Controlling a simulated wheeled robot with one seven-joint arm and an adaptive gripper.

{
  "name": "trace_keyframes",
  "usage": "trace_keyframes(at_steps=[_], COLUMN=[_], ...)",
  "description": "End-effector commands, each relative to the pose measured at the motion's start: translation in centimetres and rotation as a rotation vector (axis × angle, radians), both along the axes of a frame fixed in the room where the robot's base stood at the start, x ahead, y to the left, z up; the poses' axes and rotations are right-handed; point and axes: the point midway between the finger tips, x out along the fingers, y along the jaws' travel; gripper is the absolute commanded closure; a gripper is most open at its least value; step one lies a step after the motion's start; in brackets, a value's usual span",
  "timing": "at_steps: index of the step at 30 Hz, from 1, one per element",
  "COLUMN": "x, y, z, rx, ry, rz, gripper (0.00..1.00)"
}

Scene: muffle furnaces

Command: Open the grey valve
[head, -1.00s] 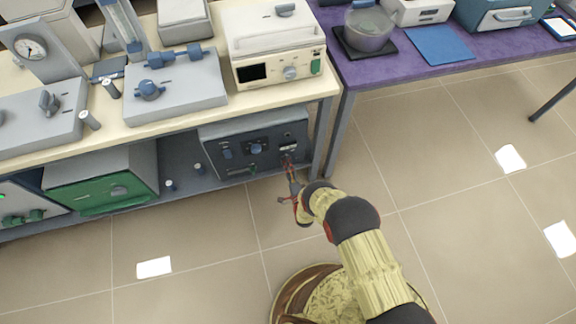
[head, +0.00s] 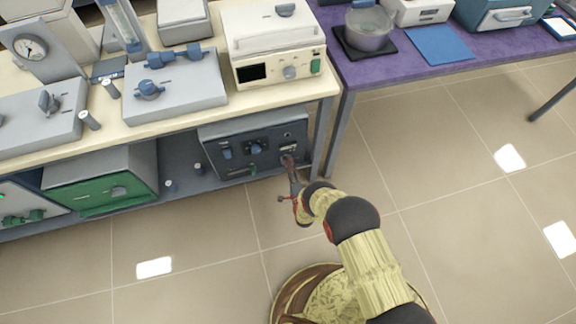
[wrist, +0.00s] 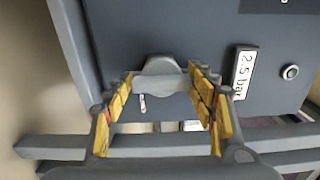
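The grey valve (wrist: 160,78) is a round knob with a raised bar on the dark grey front panel (head: 240,135) of a unit on the lower shelf. It sits beside the "2.5 bar" label (wrist: 243,72) in the wrist view. A small white mark shows at its rim. My gripper (wrist: 161,76) reaches the panel, with one yellow-padded finger at each end of the bar. The fingertips appear to touch the bar, so the gripper looks shut on it. In the head view my gripper (head: 289,163) hides the valve.
A round button (wrist: 290,72) lies past the label. A table leg (head: 334,140) stands close on the right. The floor in front is open.

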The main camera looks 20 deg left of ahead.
Motion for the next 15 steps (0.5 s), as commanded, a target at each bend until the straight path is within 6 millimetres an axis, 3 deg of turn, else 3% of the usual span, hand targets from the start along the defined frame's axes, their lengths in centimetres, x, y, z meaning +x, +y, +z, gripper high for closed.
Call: trace_keyframes(at_steps=[6,15], x=[0.0,-0.09], y=[0.04,0.01], z=[0.06,0.07], rx=[0.0,0.0], ry=[-0.001,-0.002], rz=[0.001,0.001], gripper=[0.3,0.3])
